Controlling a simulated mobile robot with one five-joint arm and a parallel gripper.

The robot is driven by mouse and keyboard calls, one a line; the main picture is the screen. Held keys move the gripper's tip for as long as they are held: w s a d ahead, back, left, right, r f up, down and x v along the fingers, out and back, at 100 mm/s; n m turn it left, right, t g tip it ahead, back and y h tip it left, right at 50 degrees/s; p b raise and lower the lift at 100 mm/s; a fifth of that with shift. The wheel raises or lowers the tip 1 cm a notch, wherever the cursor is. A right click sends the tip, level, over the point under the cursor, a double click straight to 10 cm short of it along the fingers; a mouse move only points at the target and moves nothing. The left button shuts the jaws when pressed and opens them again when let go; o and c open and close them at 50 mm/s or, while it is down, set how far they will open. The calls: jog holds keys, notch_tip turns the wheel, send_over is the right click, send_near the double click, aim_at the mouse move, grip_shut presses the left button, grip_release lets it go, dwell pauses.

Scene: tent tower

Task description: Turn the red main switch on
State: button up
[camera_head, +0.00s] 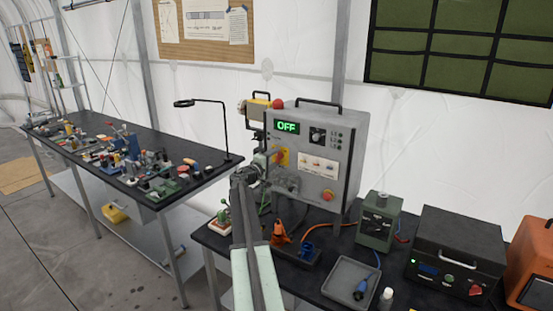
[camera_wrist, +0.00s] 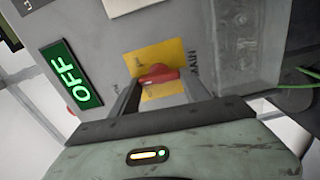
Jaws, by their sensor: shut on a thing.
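The red main switch (camera_wrist: 157,75) is a red handle on a yellow plate (camera_wrist: 155,58), on the grey control box (camera_head: 322,142). In the wrist view the handle lies across the picture between my two fingers. My gripper (camera_wrist: 158,88) is shut on the handle. In the head view my gripper (camera_head: 274,157) reaches the yellow plate (camera_head: 283,157) and hides most of the switch. The green display (camera_head: 287,126) on the box reads OFF; it also shows in the wrist view (camera_wrist: 70,75).
The box also has a red button (camera_head: 328,195) and a black knob (camera_head: 317,136). A grey tray (camera_head: 338,292), a green unit (camera_head: 380,220) and a black unit (camera_head: 455,250) stand to the right. A cluttered bench (camera_head: 198,151) with a lamp (camera_head: 225,115) is at the left.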

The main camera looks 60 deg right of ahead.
jog(key=shift+s+r+m, duration=0.1)
jog(key=shift+s+m, duration=0.05)
jog(key=shift+m, duration=4.05)
jog(key=o, duration=1.4)
jog(key=shift+a, duration=0.1)
